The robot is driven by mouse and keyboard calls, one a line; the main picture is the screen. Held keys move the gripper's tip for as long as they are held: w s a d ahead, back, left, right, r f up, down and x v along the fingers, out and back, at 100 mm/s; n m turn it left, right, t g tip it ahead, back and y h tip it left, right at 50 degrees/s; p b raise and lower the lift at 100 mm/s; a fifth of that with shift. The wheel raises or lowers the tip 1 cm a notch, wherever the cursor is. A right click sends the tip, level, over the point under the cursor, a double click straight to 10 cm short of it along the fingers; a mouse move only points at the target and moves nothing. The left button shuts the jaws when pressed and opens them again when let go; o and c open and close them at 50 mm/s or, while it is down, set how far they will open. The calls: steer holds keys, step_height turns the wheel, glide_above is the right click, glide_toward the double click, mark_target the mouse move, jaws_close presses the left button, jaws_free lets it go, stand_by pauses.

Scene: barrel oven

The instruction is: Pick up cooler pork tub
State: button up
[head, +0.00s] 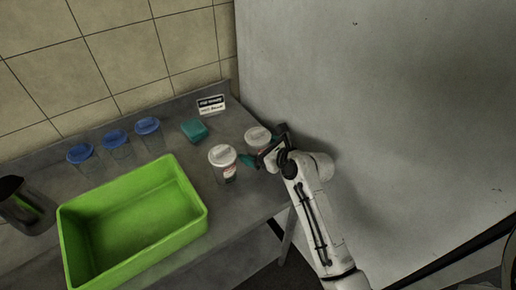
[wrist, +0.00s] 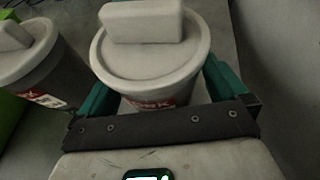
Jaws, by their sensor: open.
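A pale tub (head: 257,136) with a white lid stands upright near the right end of the steel counter. In the wrist view this tub (wrist: 150,55) is between my open teal fingers, and part of a red label ending in "RK" shows. My gripper (head: 265,153) is at the tub's near side, with a finger on either side of it. I cannot tell whether the fingers touch it. A second similar white-lidded tub (head: 222,158) with a red-marked label stands just left. It also shows at the left of the wrist view (wrist: 38,62).
A green bin (head: 180,215) sits on the counter at left. Several blue-lidded cups (head: 117,143), a teal box (head: 195,130) and a small sign (head: 211,104) stand along the back. A dark metal pitcher (head: 25,208) is far left. A grey wall (head: 380,90) rises close on the right.

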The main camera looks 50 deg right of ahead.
steer(key=c, duration=1.3)
steer(key=shift+r, duration=0.1)
steer(key=shift+c, duration=0.6)
